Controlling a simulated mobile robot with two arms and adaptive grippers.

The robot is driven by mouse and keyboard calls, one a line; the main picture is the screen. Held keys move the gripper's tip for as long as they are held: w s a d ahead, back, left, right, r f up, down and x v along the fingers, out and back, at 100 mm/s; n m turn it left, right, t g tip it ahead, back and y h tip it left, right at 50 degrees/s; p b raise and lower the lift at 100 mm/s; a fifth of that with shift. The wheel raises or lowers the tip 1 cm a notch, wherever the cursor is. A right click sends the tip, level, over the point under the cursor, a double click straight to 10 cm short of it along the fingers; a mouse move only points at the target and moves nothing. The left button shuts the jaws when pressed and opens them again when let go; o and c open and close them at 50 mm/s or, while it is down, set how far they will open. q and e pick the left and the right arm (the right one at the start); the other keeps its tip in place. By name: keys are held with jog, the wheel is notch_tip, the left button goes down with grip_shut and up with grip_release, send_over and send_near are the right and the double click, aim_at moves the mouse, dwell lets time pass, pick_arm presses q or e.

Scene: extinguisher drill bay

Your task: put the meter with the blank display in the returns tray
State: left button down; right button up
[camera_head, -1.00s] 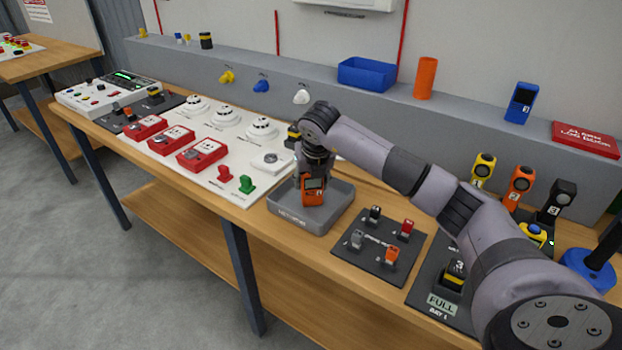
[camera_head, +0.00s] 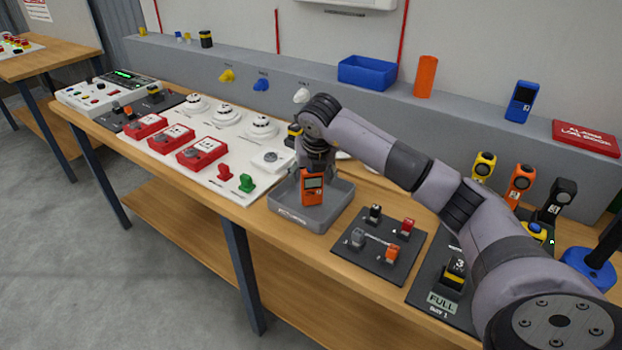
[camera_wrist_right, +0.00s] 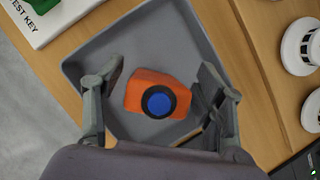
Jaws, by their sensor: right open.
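The orange meter (camera_head: 313,187) stands upright in the grey returns tray (camera_head: 296,219). Its small display faces the front and looks plain grey; I cannot make out a reading. In the right wrist view the meter (camera_wrist_right: 133,92) shows from above, with a round blue top, inside the tray (camera_wrist_right: 85,62). My right gripper (camera_head: 316,166) is directly above the meter. Its fingers (camera_wrist_right: 161,92) are open on both sides of the meter, with gaps showing between them and it. A blue meter (camera_head: 521,101) stands on the back ledge. My left gripper is out of view.
A white panel with detectors, red call points and keys (camera_head: 246,183) lies left of the tray. A dark board with small switches (camera_head: 378,243) lies to its right. A blue bin (camera_head: 367,74) and an orange cylinder (camera_head: 425,77) stand on the ledge behind.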

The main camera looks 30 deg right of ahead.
jog(key=b+v, duration=0.1)
jog(key=v, duration=0.9)
jog(key=shift+s+r, duration=0.2)
jog(key=shift+r, duration=0.1)
